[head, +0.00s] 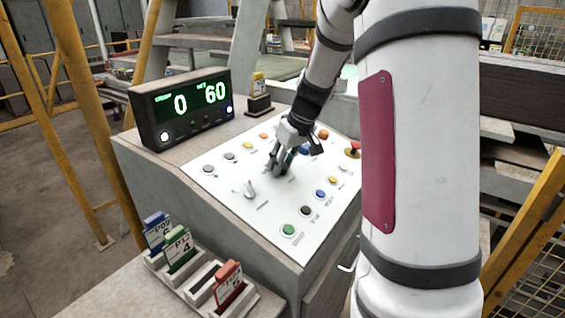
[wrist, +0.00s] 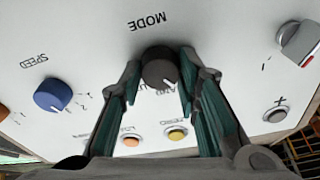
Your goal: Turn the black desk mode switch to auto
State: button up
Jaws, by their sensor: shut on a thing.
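The black mode switch (wrist: 159,66) is a round knob on the white sloped panel, under an upside-down MODE label (wrist: 147,22) in the wrist view. My gripper (wrist: 160,78) has its teal-padded fingers on either side of the knob and is shut on it. A pale pointer mark shows on the knob's lower edge in the wrist view. The position lettering beside the knob is partly covered by the knob and fingers, so I cannot read the setting surely. In the head view my gripper (head: 279,163) is down at the panel's middle and hides the knob.
A blue SPEED knob (wrist: 52,95) and a grey switch (wrist: 299,40) flank the knob in the wrist view. Orange (wrist: 130,140) and yellow (wrist: 177,133) buttons lie near the fingers. A display (head: 182,108) stands behind the panel; a card rack (head: 205,284) stands in front.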

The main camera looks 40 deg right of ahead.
jog(key=m, duration=0.4)
jog(key=shift+m+h, duration=0.3)
jog(key=shift+m, duration=0.1)
jog(key=m+p, duration=0.1)
jog(key=m, duration=0.2)
jog(key=shift+m, duration=0.4)
jog(key=m, duration=0.4)
jog(key=shift+g+h+p, duration=0.3)
jog(key=shift+p, duration=0.1)
jog(key=shift+m+p, duration=0.3)
jog(key=shift+m, duration=1.8)
jog(key=o, duration=1.2)
jog(key=shift+c, duration=0.2)
jog(key=v, duration=1.2)
jog(key=shift+w, duration=0.2)
